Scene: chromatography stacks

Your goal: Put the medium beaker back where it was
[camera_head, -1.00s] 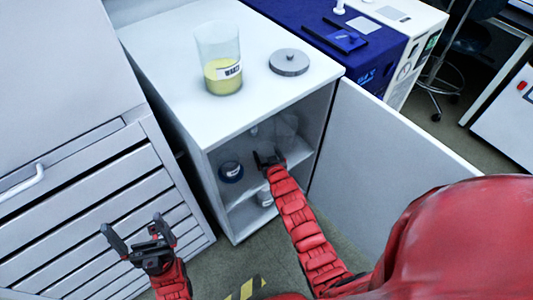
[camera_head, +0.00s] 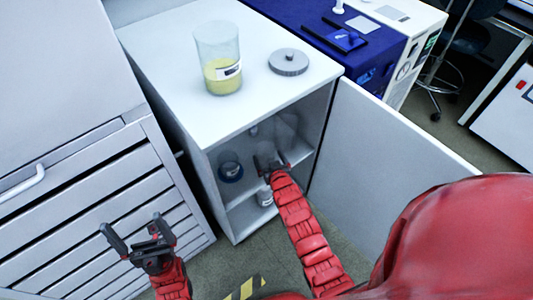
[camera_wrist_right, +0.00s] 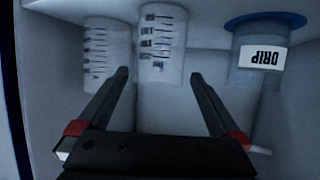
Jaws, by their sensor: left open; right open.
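My right gripper (camera_head: 270,163) is inside the open cabinet at the shelf, open. In the right wrist view, its two fingers (camera_wrist_right: 160,77) are apart, with a clear graduated beaker (camera_wrist_right: 163,45) standing between and just beyond the tips. I take this to be the medium beaker. A second graduated beaker (camera_wrist_right: 106,48) stands to its left in that view. In the head view, the glass beside the gripper is faint and partly hidden. My left gripper (camera_head: 131,228) is open and empty in front of the slatted grey unit.
The cabinet top (camera_head: 165,55) holds a glass of yellow liquid (camera_head: 222,70) and a grey disc (camera_head: 288,62). The open door (camera_head: 380,150) stands close right of my arm.

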